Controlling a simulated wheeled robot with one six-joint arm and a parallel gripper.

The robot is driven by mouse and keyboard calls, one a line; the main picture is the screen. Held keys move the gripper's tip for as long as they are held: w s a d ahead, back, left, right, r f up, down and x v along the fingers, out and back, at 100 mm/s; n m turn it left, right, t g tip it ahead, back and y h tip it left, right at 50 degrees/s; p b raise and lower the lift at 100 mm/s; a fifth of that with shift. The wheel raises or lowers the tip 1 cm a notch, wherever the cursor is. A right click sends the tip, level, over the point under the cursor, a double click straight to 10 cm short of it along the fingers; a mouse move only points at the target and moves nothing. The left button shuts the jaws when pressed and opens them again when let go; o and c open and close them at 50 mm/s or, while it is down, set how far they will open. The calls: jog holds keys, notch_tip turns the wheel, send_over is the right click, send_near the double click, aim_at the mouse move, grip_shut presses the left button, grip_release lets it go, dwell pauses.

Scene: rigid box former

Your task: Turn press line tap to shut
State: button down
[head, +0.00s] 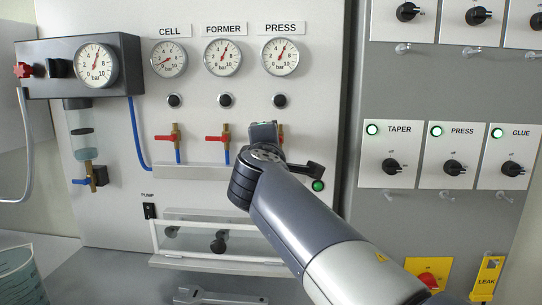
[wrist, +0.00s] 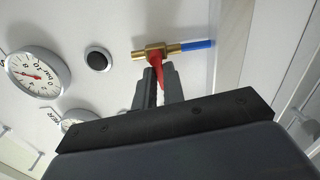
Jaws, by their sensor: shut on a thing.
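The press line tap is mostly behind my gripper (head: 266,134) in the head view, under the PRESS gauge (head: 280,57); a sliver of its brass body (head: 281,132) shows. In the wrist view the brass tap body (wrist: 140,54) has a blue hose (wrist: 198,44) leaving to the right. Its red lever (wrist: 158,62) stands crosswise to the hose and lies between my gripper's two dark fingers (wrist: 159,72). The fingers are shut on the lever. The lever's far end is hidden down between the fingers.
The CELL tap (head: 168,138) and FORMER tap (head: 219,138) stand to the left, red levers pointing left. A ledge (head: 190,173) runs below them. A green lamp (head: 318,185) is close to my wrist. Switch panels (head: 452,160) with knobs fill the right.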

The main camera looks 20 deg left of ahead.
jog(key=shift+m+b, duration=0.35)
jog(key=shift+m, duration=0.25)
jog(key=shift+r, duration=0.1)
jog(key=c, duration=1.5)
grip_release()
jog(key=shift+s, duration=0.15)
jog(key=b+v, duration=0.1)
jog(key=v, duration=0.9)
jog(key=shift+s, duration=0.25)
